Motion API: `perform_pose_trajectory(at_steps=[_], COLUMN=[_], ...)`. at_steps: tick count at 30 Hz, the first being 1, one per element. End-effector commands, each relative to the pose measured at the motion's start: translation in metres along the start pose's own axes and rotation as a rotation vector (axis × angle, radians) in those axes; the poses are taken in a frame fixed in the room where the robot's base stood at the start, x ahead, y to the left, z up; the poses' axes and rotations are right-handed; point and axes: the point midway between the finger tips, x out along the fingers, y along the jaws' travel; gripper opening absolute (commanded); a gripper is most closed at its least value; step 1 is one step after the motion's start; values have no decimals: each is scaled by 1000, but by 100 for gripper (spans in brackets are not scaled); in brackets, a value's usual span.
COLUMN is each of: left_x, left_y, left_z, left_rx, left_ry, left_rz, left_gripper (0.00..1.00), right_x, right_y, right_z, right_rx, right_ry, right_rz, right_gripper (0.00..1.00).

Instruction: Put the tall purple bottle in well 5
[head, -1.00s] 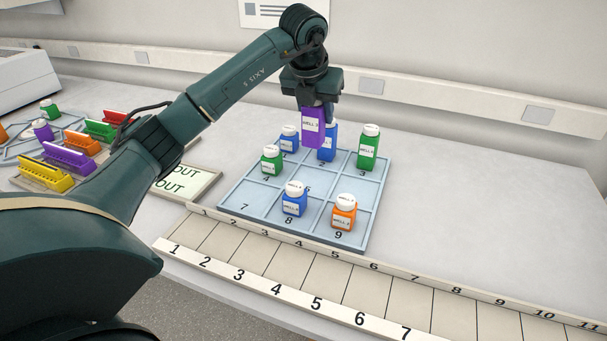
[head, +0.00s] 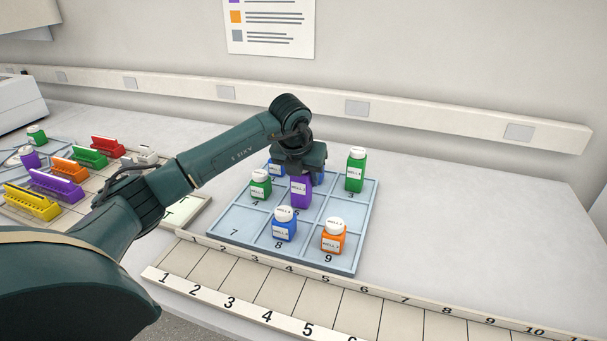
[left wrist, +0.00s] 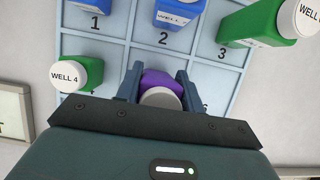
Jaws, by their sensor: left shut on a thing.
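The tall purple bottle (head: 300,193) is upright under my left gripper (head: 300,174), over the middle of the numbered blue tray (head: 222,245), at well 5. Whether it touches the well floor I cannot tell. In the left wrist view, the purple bottle (left wrist: 156,78) with its pale cap sits between the two fingers of my left gripper (left wrist: 158,84), which is shut on it. The bottle and gripper hide most of well 5. My right gripper is not in view.
Neighbouring bottles stand close: green in well 4 (head: 260,186), blue in well 8 (head: 284,226), orange in well 9 (head: 333,238), green in well 3 (head: 355,172). Blue bottles in wells 1 (left wrist: 94,4) and 2 (left wrist: 178,12) show too. Wells 6 and 7 look empty.

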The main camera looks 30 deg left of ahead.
Motion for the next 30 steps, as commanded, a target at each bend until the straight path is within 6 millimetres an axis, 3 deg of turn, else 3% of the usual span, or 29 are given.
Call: perform_pose_trajectory(at_steps=[3,4,12,23,30], left_x=[4,4,3,-7,-55], left_y=[0,0,0,0,0], left_z=[-2,-2,-1,1,1], left_rx=[0,0,0,0,0], left_ry=[0,0,1,-1,-6], left_rz=[0,0,0,-1,-1], left_gripper=[15,39,60,60,60], right_x=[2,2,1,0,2], right_y=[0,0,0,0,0], right_z=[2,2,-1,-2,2], right_rx=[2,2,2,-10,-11], right_ry=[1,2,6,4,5], right_rz=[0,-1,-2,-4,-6], right_gripper=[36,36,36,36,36])
